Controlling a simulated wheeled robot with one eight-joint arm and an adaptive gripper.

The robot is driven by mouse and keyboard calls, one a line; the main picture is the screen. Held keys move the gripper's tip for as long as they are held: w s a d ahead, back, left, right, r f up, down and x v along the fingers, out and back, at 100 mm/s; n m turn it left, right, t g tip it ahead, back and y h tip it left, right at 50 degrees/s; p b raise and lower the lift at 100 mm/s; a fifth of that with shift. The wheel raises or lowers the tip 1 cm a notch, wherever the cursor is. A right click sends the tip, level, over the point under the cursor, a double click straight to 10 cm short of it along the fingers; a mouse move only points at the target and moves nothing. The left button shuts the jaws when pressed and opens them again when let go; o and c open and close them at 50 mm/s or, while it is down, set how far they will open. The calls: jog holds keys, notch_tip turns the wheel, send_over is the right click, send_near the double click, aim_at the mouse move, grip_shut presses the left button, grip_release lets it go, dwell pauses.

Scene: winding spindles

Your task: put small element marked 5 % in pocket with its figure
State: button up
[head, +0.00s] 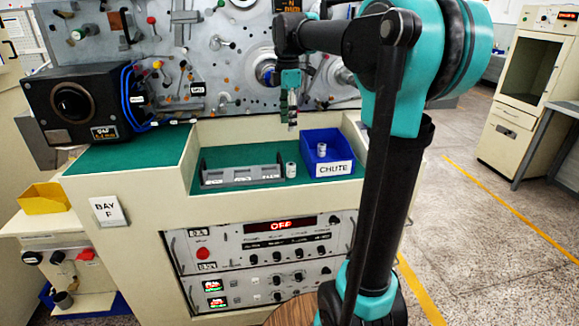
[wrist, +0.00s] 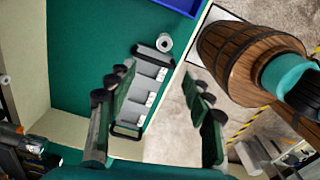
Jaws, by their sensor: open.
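A grey tray (head: 242,182) with a row of pockets sits on the green ledge, and its pockets carry small white labels too small to read. It also shows in the wrist view (wrist: 147,88). One small white element (head: 291,170) stands upright just right of the tray, and it also shows in the wrist view (wrist: 165,42). Another small white element (head: 321,149) is in the blue bin marked CHUTE (head: 334,169). I cannot read a figure on either element. My gripper (head: 292,122) is open and empty, above the ledge behind the tray; its fingers (wrist: 158,80) show apart in the wrist view.
The machine's front panel with knobs and levers (head: 200,50) rises behind the ledge. A black box with blue cables (head: 75,103) stands at the left. The ledge (head: 240,155) is clear behind the tray. A pale wall edges the ledge.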

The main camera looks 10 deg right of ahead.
aim_at(291, 164)
notch_tip(291, 164, down, 11)
jog(key=shift+s+f, duration=0.1)
jog(key=shift+s+d+f, duration=0.15)
jog(key=shift+d+f, duration=0.05)
jog(key=shift+f, duration=1.15)
jog(key=shift+s+d+f, duration=0.1)
jog(key=shift+d+f, duration=0.1)
jog(key=shift+f, duration=1.15)
grip_shut()
jog(key=shift+r, duration=0.1)
notch_tip(291, 164, up, 20)
